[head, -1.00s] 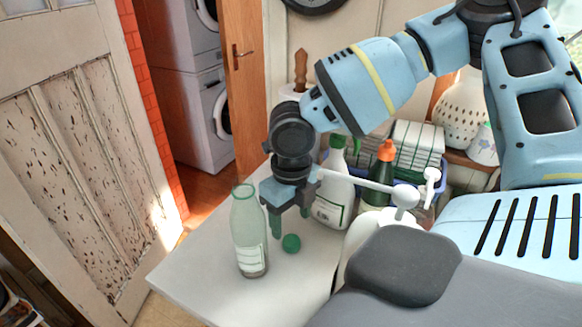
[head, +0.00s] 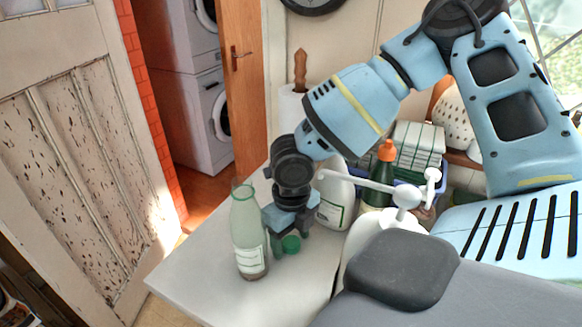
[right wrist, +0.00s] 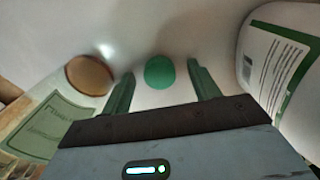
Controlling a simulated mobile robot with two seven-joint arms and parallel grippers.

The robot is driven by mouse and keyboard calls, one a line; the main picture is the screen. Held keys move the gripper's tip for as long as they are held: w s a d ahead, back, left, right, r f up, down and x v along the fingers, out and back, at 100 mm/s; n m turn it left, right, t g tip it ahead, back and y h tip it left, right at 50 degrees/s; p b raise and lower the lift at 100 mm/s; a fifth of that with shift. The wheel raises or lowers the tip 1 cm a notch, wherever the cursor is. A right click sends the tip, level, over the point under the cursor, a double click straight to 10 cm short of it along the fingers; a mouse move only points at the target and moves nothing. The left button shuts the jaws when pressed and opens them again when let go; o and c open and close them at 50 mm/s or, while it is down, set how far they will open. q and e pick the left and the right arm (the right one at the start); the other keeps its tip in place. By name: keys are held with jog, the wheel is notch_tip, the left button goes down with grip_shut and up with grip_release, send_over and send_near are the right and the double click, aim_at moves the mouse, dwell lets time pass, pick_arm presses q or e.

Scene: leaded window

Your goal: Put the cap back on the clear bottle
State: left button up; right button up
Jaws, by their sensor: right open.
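The clear bottle (head: 247,232) stands upright and uncapped near the left part of the white table. The green cap (head: 291,244) lies on the table just right of the bottle. My right gripper (head: 288,246) is lowered over the cap, pointing down. In the right wrist view the cap (right wrist: 159,72) sits between the two green fingers (right wrist: 160,88), with gaps on both sides, so the gripper is open. The bottle (right wrist: 60,120) shows at the left of that view, apart from the left finger. My left gripper is not in view.
A white bottle with a green-edged label (head: 335,200) stands close behind the gripper and shows at the right of the wrist view (right wrist: 280,60). A dark green bottle with an orange top (head: 382,175) stands further right. The table's front left (head: 200,270) is clear.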

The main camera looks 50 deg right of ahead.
aim_at(291, 242)
jog(key=c, duration=1)
jog(key=shift+c, duration=0.2)
jog(key=shift+r, duration=0.15)
notch_tip(291, 242, up, 18)
jog(key=p, duration=0.1)
dwell(0.4)
